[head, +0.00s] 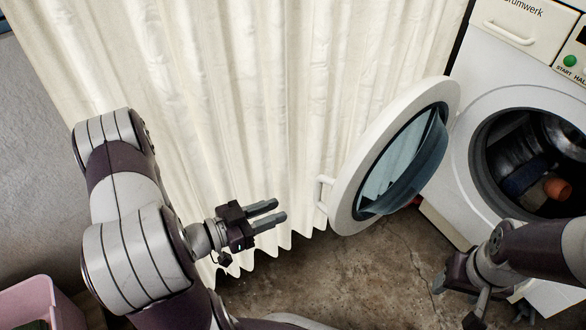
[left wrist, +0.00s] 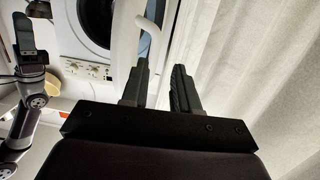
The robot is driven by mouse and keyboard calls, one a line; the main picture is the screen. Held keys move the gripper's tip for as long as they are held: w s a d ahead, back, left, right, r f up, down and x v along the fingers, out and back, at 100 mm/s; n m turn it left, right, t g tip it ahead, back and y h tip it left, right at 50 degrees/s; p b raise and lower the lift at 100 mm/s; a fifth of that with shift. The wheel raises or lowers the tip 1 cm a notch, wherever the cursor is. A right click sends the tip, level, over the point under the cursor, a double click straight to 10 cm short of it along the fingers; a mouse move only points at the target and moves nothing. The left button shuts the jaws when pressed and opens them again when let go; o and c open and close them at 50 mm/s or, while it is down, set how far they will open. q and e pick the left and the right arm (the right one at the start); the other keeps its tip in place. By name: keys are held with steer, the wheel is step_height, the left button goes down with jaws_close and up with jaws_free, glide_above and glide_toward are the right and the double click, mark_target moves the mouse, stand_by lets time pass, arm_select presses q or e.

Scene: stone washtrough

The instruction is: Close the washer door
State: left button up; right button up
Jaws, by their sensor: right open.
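The washer door (head: 345,205) is a white ring with a domed glass. It stands swung wide open to the left of the white washer (head: 455,185). Its white handle (head: 322,190) is on the left rim. My left gripper (head: 282,211) is open and empty, left of the handle and apart from it. In the left wrist view, its fingers (left wrist: 160,88) are spread, with the curved handle (left wrist: 152,35) beyond them and the door (left wrist: 126,45) seen nearly edge-on. My right gripper (head: 478,312) is low in front of the washer, open, its tips partly cut off.
Several dark and orange laundry items (head: 557,188) lie in the drum. A cream curtain (head: 250,90) hangs behind the door and my left arm. A pink basket (head: 35,300) is at the lower left. Bare stone floor (head: 350,270) lies below the door.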

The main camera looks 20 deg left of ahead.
mark_target(315, 189)
arm_select(q)
steer(key=shift+t+h, duration=0.4)
steer(key=shift+h, duration=0.1)
steer(key=x, duration=0.4)
steer(key=r+b+x, duration=0.1)
steer(key=x, duration=0.4)
steer(key=r+b+x, duration=0.1)
steer(key=x, duration=0.3)
steer(key=shift+d+r, duration=0.2)
steer(key=shift+d, duration=0.05)
steer(key=shift+c, duration=0.3)
jaws_close()
